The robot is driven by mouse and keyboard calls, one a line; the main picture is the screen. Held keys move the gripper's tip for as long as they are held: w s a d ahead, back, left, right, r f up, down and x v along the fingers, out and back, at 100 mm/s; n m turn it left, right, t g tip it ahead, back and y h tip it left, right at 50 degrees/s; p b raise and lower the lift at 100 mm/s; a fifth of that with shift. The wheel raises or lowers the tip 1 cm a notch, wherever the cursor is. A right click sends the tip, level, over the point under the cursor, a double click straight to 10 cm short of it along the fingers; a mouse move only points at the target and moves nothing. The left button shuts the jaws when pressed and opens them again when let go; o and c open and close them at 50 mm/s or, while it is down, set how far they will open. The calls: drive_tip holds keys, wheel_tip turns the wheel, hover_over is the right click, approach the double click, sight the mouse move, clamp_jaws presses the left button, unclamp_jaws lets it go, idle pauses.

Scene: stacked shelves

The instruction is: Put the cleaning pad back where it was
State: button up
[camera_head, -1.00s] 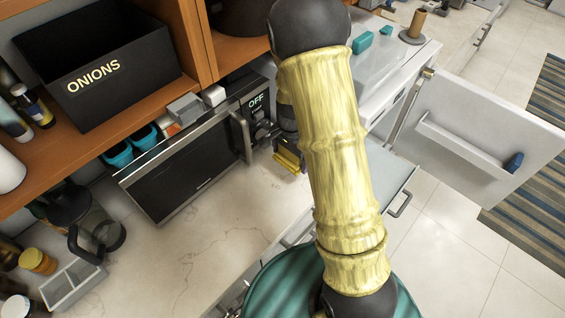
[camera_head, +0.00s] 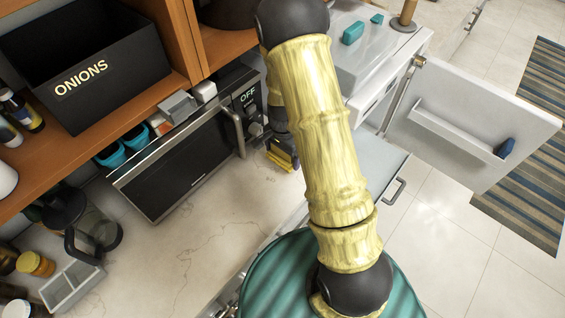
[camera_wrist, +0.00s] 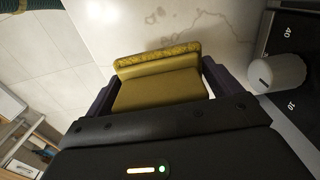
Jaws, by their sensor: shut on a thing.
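The yellow cleaning pad (camera_wrist: 160,86) is held between the two dark fingers of my gripper (camera_wrist: 160,90) in the wrist view. It has a thicker, textured strip along its far edge. In the head view the pad (camera_head: 281,158) shows just below the microwave's control panel, over the counter, with my gripper (camera_head: 286,152) mostly hidden behind my arm. In the wrist view, pale veined counter lies beyond the pad. I cannot tell whether the pad touches the counter.
The microwave (camera_head: 180,165) stands close left of my gripper; its knob (camera_wrist: 277,72) is near in the wrist view. An onions box (camera_head: 85,60) sits on the shelf above. A white door (camera_head: 470,125) stands open at right. The counter (camera_head: 200,235) front is clear.

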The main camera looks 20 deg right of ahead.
sight(283, 164)
drive_tip(key=shift+w+f, duration=0.1)
drive_tip(key=shift+f, duration=0.65)
drive_tip(key=shift+f, duration=0.1)
drive_tip(key=shift+f+p, duration=0.75)
drive_tip(key=shift+f, duration=1.25)
drive_tip(key=shift+f, duration=0.15)
drive_tip(key=o, duration=0.8)
drive_tip(key=shift+o, duration=0.2)
